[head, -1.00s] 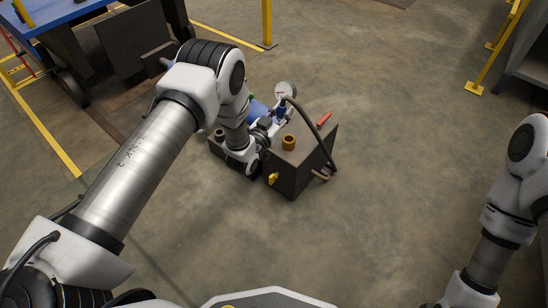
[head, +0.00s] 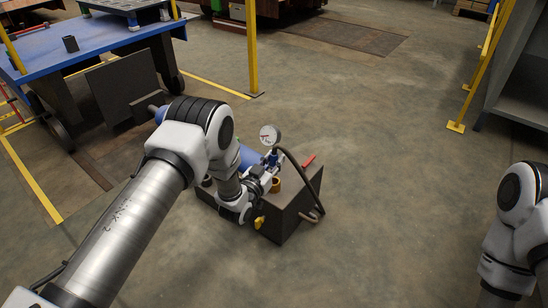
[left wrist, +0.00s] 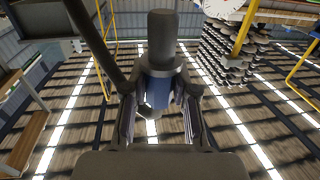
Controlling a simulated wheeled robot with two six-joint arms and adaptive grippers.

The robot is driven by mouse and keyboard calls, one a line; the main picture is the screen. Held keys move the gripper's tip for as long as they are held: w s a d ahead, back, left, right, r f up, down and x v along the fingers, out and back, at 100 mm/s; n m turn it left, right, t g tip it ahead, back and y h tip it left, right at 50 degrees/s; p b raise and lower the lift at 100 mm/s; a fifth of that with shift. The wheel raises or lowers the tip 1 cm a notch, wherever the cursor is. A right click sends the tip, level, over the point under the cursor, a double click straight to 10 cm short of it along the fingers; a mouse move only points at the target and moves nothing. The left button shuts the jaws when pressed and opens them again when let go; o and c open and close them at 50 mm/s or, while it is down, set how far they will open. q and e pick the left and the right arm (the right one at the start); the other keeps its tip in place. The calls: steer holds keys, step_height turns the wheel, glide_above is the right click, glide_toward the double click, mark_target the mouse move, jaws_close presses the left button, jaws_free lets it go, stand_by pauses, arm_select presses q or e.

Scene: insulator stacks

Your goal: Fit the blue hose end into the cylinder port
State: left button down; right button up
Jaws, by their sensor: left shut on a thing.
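My left gripper (head: 268,172) is shut on the blue hose end (head: 273,158), above the dark box. The left wrist view shows the blue hose end (left wrist: 158,90) between the two fingers, with a dark round piece above it. A dark hose (head: 303,180) arcs from it down the box's right side. A blue cylinder (head: 248,157) shows partly behind my left arm in the head view. Its port is hidden or too small to tell, and I cannot tell whether hose end and cylinder touch. My right arm shows at the right edge, but its gripper is out of view.
The dark box (head: 290,214) carries a brass ring (head: 276,185), a red handle (head: 309,159) and a yellow knob (head: 259,222). A round gauge (head: 270,135) stands just above the hose end. A blue table (head: 100,42) is at the back left. Floor right of the box is clear.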

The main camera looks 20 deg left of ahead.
arm_select(q)
step_height(320, 180, down, 2)
steer(key=shift+b, duration=0.4)
steer(key=shift+r+p, duration=0.1)
steer(key=shift+p, duration=0.4)
stand_by(1.1)
steer(key=shift+f+b, duration=0.35)
steer(key=shift+f, duration=0.15)
steer(key=shift+f+b, duration=1.1)
steer(key=shift+f, duration=0.6)
steer(key=c, duration=0.8)
jaws_free()
steer(key=shift+c, duration=0.2)
